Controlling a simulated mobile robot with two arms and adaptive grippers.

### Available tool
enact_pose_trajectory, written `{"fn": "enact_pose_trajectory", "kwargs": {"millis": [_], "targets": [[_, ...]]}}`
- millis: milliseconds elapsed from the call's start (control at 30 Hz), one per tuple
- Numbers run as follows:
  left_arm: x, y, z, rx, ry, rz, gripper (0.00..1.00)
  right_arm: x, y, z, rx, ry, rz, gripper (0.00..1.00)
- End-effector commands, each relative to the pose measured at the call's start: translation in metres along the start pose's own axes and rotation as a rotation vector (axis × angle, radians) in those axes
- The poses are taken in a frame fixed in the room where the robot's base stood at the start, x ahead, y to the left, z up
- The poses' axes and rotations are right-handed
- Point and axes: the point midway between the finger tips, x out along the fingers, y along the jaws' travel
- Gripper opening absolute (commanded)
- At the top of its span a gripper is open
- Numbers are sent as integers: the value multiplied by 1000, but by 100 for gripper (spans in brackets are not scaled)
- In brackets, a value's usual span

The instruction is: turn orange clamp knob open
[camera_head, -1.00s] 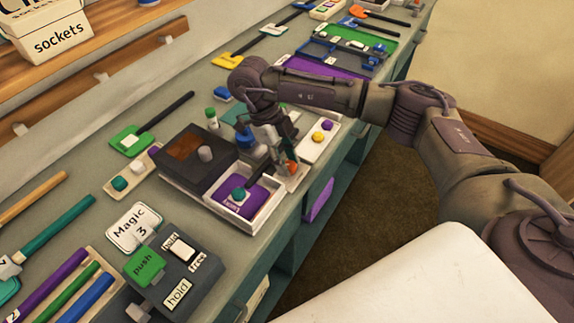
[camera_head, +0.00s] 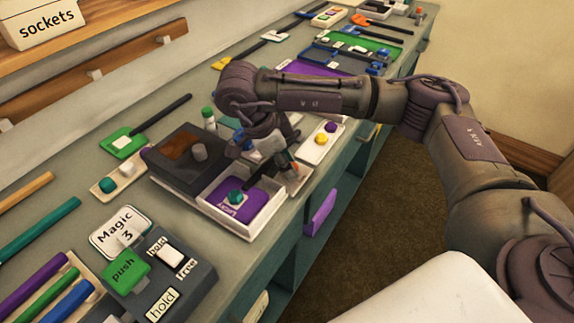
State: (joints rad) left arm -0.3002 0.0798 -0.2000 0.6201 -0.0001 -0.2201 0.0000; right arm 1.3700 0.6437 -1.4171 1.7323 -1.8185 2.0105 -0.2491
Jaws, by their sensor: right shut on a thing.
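The orange clamp knob (camera_head: 295,167) shows as a small orange patch on a pale base near the front edge of the workbench. It is just right of the white tray with a purple floor. My right gripper (camera_head: 288,164) reaches down onto it from above and is shut on it. The fingers and wrist hide most of the knob and the clamp, so I cannot see which way the knob is turned. My left gripper is not in view.
The white tray (camera_head: 213,218) holds a teal knob on purple. A dark box (camera_head: 172,178) stands behind it. A white strip with yellow and purple knobs (camera_head: 312,153) lies to the right. A push and hold panel (camera_head: 203,282) is at front left.

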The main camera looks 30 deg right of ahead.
Motion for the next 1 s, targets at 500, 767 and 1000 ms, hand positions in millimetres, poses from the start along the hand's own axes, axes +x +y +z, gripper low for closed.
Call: {"fn": "enact_pose_trajectory", "kwargs": {"millis": [500,767,1000], "targets": [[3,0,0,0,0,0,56,-1,0,0,-32,-2,-17,0],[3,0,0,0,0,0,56,-1,0,0,-32,-1,-16,60],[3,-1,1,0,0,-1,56,0,0,0,-32,-1,-14,60]]}}
